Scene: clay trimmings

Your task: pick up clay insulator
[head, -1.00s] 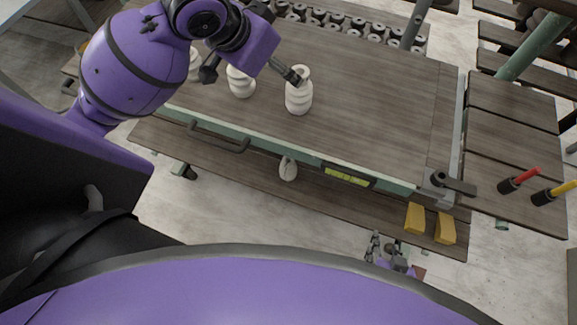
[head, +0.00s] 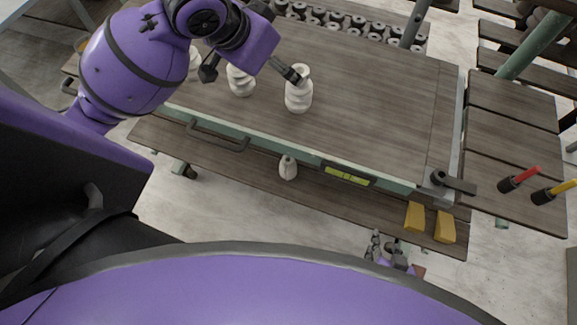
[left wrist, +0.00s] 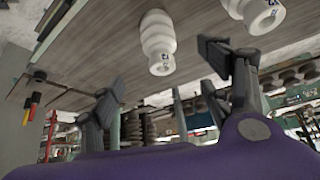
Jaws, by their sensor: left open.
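A pale ribbed clay insulator (head: 299,97) stands upright on the wooden bench top. It also appears in the left wrist view (left wrist: 158,44), in the gap between the fingers in the picture and beyond the tips. My left gripper (head: 250,73) is open and empty above the bench; one dark fingertip overlaps this insulator's upper left edge in the head view, and I cannot tell whether it touches. Its two spread fingers show in the left wrist view (left wrist: 165,78). A second insulator (head: 240,82) stands to the left. My right gripper (head: 388,252) is low near my body; its jaws are too small to read.
Another insulator (head: 194,66) is partly hidden by my left arm. A pale bottle-shaped piece (head: 288,168) is below the bench's front edge, near a green level (head: 347,175). Yellow blocks (head: 445,228) lie at lower right. The bench's right half (head: 385,110) is clear.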

